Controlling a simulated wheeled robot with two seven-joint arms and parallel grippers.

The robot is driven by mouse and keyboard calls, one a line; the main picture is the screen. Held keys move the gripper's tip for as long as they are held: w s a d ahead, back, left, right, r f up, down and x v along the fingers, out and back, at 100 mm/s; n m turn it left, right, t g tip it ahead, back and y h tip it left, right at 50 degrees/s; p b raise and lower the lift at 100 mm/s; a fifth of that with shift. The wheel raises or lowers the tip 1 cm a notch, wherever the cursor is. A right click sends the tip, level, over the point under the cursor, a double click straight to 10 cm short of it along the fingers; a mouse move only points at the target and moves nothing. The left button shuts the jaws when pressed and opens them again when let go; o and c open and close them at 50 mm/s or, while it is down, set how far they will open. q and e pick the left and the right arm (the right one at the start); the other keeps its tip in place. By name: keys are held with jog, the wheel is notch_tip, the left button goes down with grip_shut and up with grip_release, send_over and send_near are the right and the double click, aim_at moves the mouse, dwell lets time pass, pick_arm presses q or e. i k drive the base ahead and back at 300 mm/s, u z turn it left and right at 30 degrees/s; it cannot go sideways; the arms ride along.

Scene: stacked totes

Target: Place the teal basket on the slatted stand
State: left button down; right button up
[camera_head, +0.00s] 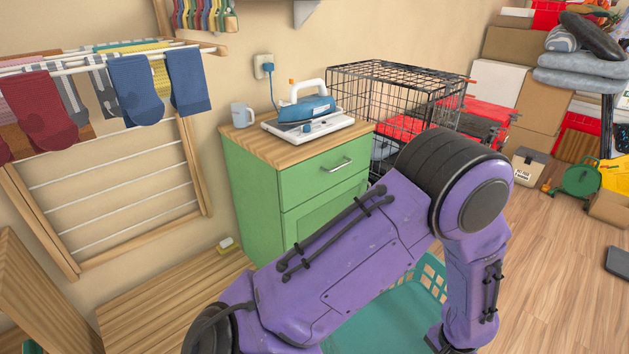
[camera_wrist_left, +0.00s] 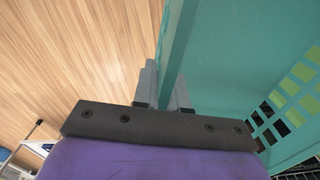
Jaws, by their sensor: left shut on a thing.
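The teal basket (camera_head: 395,318) is at the bottom of the head view, partly hidden behind my purple left arm. Its lattice side shows at the right, and its underside is out of sight. In the left wrist view my left gripper (camera_wrist_left: 165,88) is shut on the wall of the teal basket (camera_wrist_left: 215,60), one finger on each side. In the head view the fingers of that gripper are not visible. The low wooden slatted stand (camera_head: 165,290) is to the left of the basket, against the wall, and they are apart. My right gripper is not in view.
A small yellow-and-white item (camera_head: 228,244) lies at the stand's far end. A green cabinet (camera_head: 250,195) with an iron (camera_head: 308,108) stands behind the basket. A drying rack (camera_head: 120,180) with socks is at left.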

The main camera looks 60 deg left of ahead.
aim_at(190, 308)
jog(key=u, duration=2.5)
jog(key=i, duration=1)
jog(key=u, duration=0.05)
